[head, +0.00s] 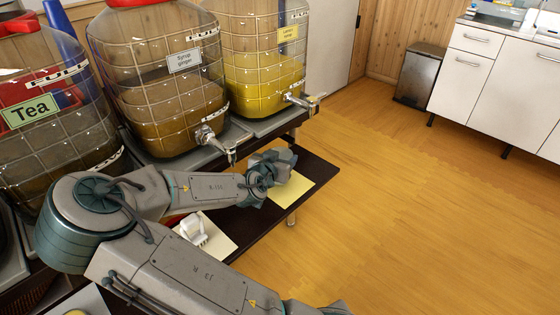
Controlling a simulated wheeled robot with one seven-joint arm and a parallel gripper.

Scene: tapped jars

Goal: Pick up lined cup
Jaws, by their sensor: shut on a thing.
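My gripper (284,158) is over the low dark shelf, above and just behind a pale yellow mat. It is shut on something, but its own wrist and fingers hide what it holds. A white cup-like thing (193,231) stands on a cream mat to the left, partly behind my forearm. I cannot make out lines on it. No lined cup can be clearly told in this view.
Large tapped jars stand behind my arm: one labelled Tea (38,130), a ginger syrup jar (160,75) and a yellow one (262,55). Their metal taps (212,138) (302,101) jut out near my gripper. The dark shelf (318,172) ends at right; open floor (420,220) lies beyond.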

